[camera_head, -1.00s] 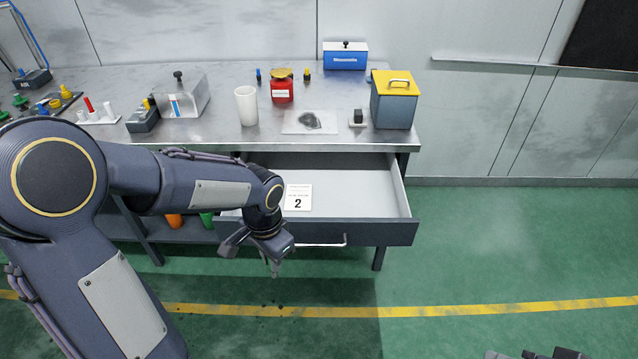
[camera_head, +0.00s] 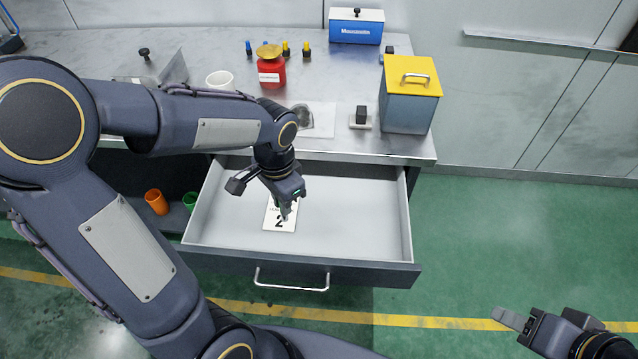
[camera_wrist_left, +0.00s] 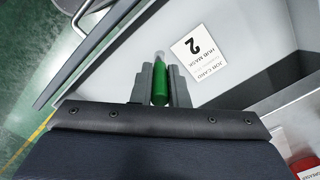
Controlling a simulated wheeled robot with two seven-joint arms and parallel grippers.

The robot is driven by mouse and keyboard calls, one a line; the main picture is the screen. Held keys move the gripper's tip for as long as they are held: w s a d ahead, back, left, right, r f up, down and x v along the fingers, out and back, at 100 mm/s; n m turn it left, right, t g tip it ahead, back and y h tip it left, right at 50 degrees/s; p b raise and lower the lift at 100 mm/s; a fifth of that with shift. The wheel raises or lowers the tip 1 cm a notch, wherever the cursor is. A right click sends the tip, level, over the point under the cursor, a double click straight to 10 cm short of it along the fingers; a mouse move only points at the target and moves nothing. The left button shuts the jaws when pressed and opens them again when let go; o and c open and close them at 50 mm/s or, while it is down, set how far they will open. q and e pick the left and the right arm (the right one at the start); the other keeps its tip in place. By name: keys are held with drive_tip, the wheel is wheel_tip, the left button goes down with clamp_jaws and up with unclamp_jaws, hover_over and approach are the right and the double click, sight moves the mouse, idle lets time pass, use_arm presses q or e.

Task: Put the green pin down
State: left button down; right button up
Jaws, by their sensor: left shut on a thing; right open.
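In the left wrist view a green pin (camera_wrist_left: 160,84) with a pale tip sits between the fingers of my left gripper (camera_wrist_left: 161,85), which is shut on it. In the head view my left gripper (camera_head: 287,206) hangs over the open drawer (camera_head: 340,235), in front of a white card marked 2 (camera_head: 279,222). The pin is mostly hidden by the gripper there. The card also shows in the left wrist view (camera_wrist_left: 200,53), beside the pin. My right gripper (camera_head: 517,322) is open and empty at the lower right, away from the bench.
The drawer floor right of the card is bare. On the bench top (camera_head: 210,55) stand a red canister (camera_head: 271,72), a white cup (camera_head: 219,80), a yellow-lidded box (camera_head: 409,100), a blue box (camera_head: 355,27) and small coloured pins. Orange (camera_head: 156,201) and green cups sit below.

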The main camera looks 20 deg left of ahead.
use_arm(q)
drive_tip(key=shift+w+d+f+p, duration=0.2)
drive_tip(key=shift+w+d+f, duration=1.45)
drive_tip(key=shift+f, duration=0.5)
drive_tip(key=shift+w+d+f+p, duration=0.15)
drive_tip(key=shift+w+d+f, duration=1.35)
drive_tip(key=shift+d+f, duration=0.45)
drive_tip(key=shift+w+d+f+p, duration=0.2)
drive_tip(key=shift+w+d+f, duration=1.35)
drive_tip(key=shift+f, duration=0.75)
drive_tip(key=shift+f, duration=0.25)
drive_tip(key=c, duration=1.4)
unclamp_jaws()
